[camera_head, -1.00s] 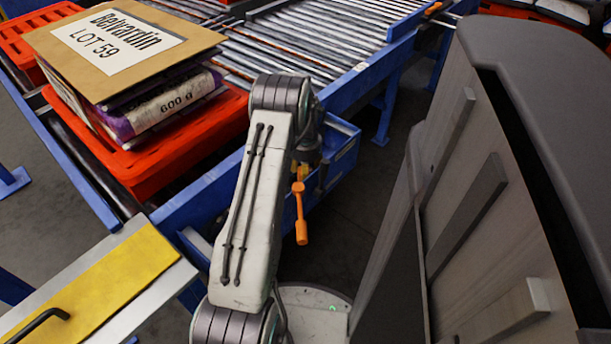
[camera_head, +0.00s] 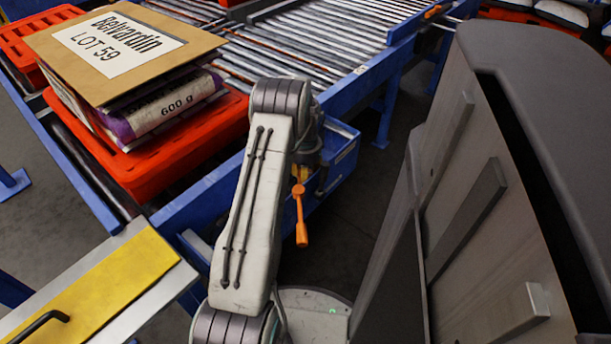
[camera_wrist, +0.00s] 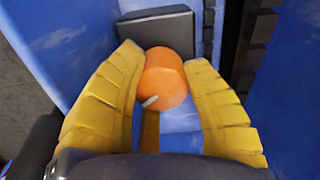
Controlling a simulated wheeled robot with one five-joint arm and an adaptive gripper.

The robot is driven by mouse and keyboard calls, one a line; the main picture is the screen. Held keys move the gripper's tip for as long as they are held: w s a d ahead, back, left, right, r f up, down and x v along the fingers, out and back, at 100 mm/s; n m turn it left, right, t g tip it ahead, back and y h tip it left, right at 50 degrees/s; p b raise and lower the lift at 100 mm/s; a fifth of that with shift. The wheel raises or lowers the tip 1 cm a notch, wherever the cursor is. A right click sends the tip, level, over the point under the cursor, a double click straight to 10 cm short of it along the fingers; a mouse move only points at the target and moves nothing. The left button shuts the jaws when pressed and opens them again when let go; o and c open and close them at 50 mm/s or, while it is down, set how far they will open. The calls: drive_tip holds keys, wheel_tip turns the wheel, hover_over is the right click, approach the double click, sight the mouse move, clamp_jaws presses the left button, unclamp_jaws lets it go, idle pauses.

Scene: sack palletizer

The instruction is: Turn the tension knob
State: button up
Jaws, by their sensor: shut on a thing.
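The tension knob (camera_wrist: 166,76) is a round orange knob with a small pale pointer mark at its lower left in the wrist view. It stands in front of a blue panel, just below a dark grey block. My gripper (camera_wrist: 168,92) has its two yellow fingers on either side of the knob, closed on it. In the head view only a bit of yellow finger (camera_head: 299,171) shows beside the blue box (camera_head: 343,160) on the conveyor's side, and the knob cannot be made out there.
An orange lever (camera_head: 301,218) hangs just below the gripper. The blue-framed roller conveyor (camera_head: 290,45) lies behind. Red pallets (camera_head: 165,165) carry stacked sacks under a cardboard sheet (camera_head: 118,50) at left. A yellow plate (camera_head: 95,290) is at lower left.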

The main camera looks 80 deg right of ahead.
drive_tip(key=shift+r+m+p, duration=0.1)
drive_tip(key=shift+m+p, duration=0.5)
drive_tip(key=shift+d+m, duration=0.1)
drive_tip(key=shift+m, duration=0.7)
drive_tip(key=o, duration=0.9)
drive_tip(key=shift+s, duration=0.1)
wheel_tip(320, 180, up, 12)
drive_tip(key=shift+f, duration=0.15)
